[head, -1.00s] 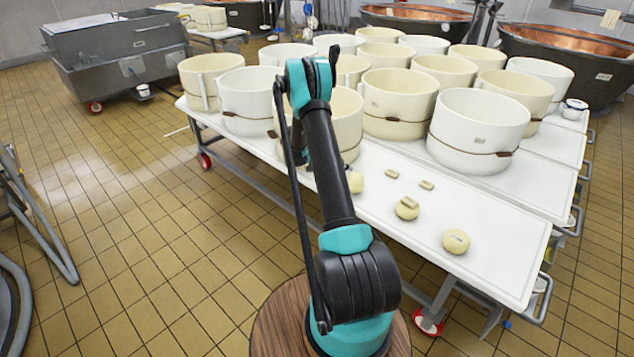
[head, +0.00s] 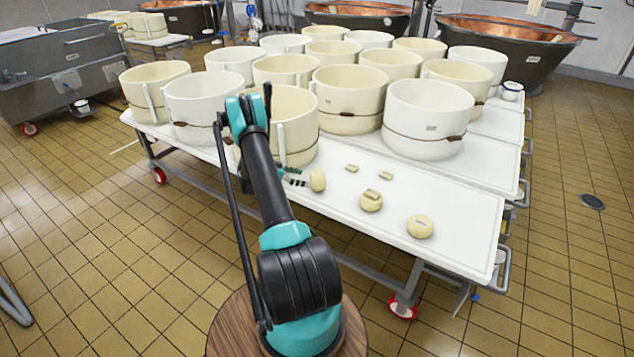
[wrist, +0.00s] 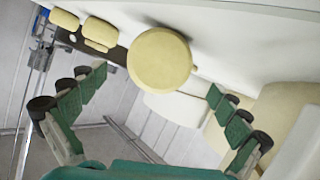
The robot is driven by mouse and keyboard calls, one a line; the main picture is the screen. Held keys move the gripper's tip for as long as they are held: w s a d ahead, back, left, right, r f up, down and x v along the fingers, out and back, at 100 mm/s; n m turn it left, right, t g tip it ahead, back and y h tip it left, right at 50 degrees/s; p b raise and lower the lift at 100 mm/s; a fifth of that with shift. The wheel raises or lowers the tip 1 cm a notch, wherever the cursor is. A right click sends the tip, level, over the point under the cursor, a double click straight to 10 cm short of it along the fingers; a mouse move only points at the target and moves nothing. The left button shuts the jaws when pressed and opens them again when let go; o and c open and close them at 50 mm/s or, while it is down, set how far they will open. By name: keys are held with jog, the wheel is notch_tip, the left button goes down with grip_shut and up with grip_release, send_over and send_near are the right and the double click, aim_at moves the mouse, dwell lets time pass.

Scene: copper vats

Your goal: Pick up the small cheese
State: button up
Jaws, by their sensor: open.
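Several pale yellow cheeses lie on the front of the white table (head: 455,235). A rounded cheese (head: 318,181) stands nearest my gripper (head: 294,177), which is just left of it in the head view. Two more rounded cheeses, one in the middle (head: 371,203) and one at the right (head: 420,228), lie further right. Small slabs (head: 352,168) (head: 386,175) lie behind them, and another slab rests on the middle cheese. In the wrist view my gripper (wrist: 155,85) is open, with a round cheese (wrist: 160,58) beyond and between its spread fingers, not gripped. Two smaller pieces (wrist: 100,33) (wrist: 65,18) show up left.
Large cream and white tubs (head: 428,118) crowd the table behind the cheeses, close to my gripper. Copper vats (head: 505,45) stand at the back. A grey metal tank (head: 70,75) is at the far left on the tiled floor.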

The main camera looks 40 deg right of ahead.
aim_at(312, 180)
jog(key=shift+f+x, duration=0.2)
jog(key=shift+x, duration=3.35)
jog(key=shift+a, duration=0.1)
jog(key=c, duration=1.7)
jog(key=shift+r, duration=0.1)
notch_tip(312, 180, up, 20)
